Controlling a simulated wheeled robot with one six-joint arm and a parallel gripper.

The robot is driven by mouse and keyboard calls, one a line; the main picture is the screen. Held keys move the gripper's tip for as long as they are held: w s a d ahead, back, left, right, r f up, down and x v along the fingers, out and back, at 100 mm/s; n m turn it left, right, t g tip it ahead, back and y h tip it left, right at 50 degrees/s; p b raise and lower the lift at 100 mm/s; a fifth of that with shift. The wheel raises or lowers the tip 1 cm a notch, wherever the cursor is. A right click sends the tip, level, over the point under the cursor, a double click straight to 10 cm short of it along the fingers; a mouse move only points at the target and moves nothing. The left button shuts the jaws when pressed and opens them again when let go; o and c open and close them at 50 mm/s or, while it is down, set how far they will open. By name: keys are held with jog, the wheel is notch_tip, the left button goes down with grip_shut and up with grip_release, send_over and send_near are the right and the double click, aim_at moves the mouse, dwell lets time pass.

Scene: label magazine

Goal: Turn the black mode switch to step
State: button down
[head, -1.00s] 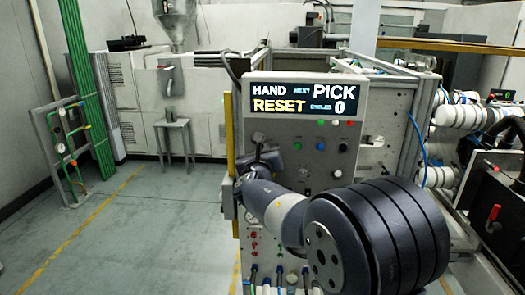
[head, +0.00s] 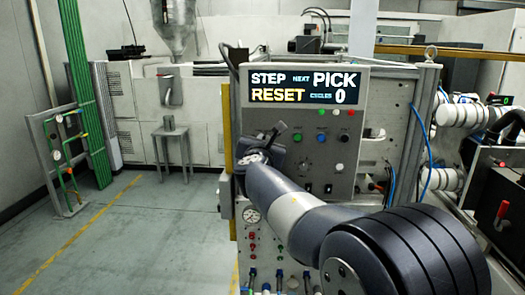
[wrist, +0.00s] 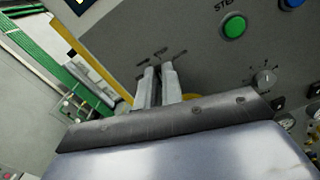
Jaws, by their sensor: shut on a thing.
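The black mode switch is mostly hidden by my gripper, on the grey control panel (head: 375,150). My gripper (head: 278,132) is at the panel's left part, below the display. In the wrist view its two pale fingers (wrist: 158,85) point at the panel and are close together, shut on the switch. Small labels show just beyond the fingertips, too blurred to read fully. The display (head: 305,86) reads STEP, NEXT PICK, RESET and CYCLES 0.
A green button (wrist: 233,27) and a grey dial knob (wrist: 265,78) are to the right of the fingers. Open floor (head: 150,240) lies to the left.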

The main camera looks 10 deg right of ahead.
jog(key=shift+f+m+b, duration=0.1)
jog(key=shift+m+b, duration=0.35)
jog(key=shift+m, duration=0.25)
jog(key=c, duration=1.6)
grip_release()
jog(key=shift+o, duration=0.2)
jog(key=b+v, duration=0.2)
jog(key=v, duration=0.8)
jog(key=shift+s, duration=0.4)
jog(key=p+x, duration=0.1)
jog(key=x, duration=1)
jog(key=shift+p, duration=0.4)
jog(key=shift+s, duration=0.1)
